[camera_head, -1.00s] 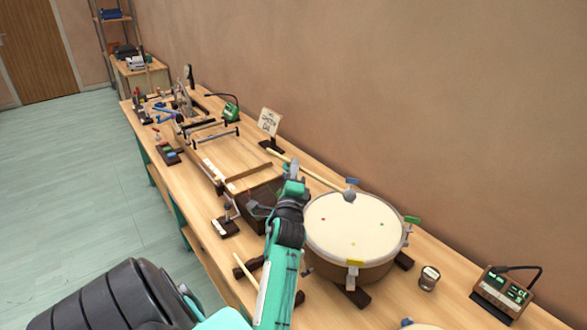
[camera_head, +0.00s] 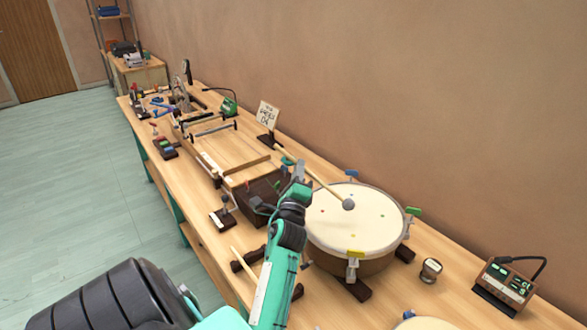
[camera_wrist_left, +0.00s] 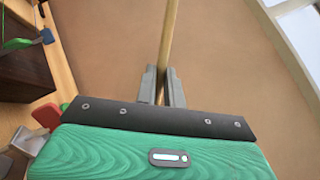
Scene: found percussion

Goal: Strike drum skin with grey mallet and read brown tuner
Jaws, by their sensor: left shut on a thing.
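My left gripper (camera_head: 299,170) is shut on the wooden shaft of the grey mallet (camera_head: 322,184). In the left wrist view the shaft (camera_wrist_left: 171,30) runs up from between the fingers (camera_wrist_left: 161,88). The mallet's round grey head (camera_head: 348,204) shows over the drum skin (camera_head: 352,222), a cream disc with small coloured dots; whether it touches the skin I cannot tell. My forearm hides the drum's left edge. The brown tuner (camera_head: 507,283) stands at the right with a lit green display and a black cable; its reading is too small to make out. My right gripper is not in view.
Coloured clamps such as the yellow one (camera_head: 355,254) sit around the drum rim. A small jar (camera_head: 431,270) stands between drum and tuner. The wall runs close behind.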

